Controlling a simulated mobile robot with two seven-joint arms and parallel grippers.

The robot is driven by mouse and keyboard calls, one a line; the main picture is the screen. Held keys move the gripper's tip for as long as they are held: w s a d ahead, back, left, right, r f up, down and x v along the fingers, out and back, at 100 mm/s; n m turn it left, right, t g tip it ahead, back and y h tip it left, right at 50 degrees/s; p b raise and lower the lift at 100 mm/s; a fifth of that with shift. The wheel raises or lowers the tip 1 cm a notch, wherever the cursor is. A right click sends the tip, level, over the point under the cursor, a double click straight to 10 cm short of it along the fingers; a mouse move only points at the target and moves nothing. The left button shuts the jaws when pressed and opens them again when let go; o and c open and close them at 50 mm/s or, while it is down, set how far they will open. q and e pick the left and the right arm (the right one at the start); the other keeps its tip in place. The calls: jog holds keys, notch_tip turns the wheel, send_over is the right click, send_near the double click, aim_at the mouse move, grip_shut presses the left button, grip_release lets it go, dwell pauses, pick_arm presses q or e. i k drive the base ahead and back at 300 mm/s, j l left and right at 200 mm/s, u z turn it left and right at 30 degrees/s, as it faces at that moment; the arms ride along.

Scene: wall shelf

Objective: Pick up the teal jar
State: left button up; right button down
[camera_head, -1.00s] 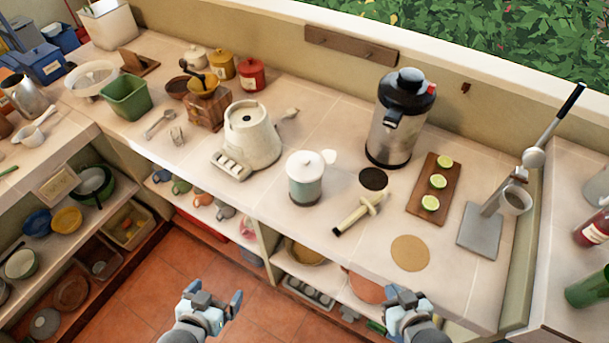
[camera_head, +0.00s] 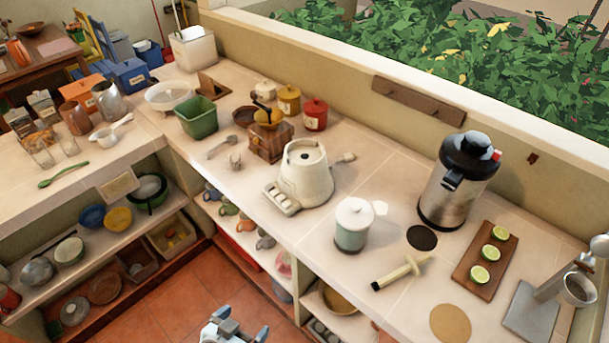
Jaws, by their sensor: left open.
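The teal jar (camera_head: 351,238) stands upright on the tiled counter, right of the cream blender base. It has a teal lower body and a white upper part with a white lid. My left gripper (camera_head: 241,323) shows at the bottom edge, open and empty, in front of the counter and below the jar's level in the picture, well apart from it. Most of my left arm is out of frame. My right gripper is not in view.
Close to the jar are the cream appliance (camera_head: 306,175), a wooden-handled tool (camera_head: 402,272), a dark disc (camera_head: 422,237) and a steel urn (camera_head: 459,185). A board with limes (camera_head: 484,262) is farther right. Counter in front of the jar is clear.

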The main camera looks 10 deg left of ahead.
aim_at(348, 242)
jog(key=k, duration=0.5)
jog(key=i+j+z, duration=0.1)
jog(key=j, duration=0.45)
jog(key=i+j+z, duration=0.1)
jog(key=j, duration=0.45)
jog(key=i+j+z, duration=0.15)
jog(key=j, duration=0.45)
jog(key=i+j+z, duration=0.1)
jog(key=j, duration=0.45)
jog(key=i+j+z, duration=0.1)
jog(key=j, duration=0.5)
jog(key=i, duration=0.1)
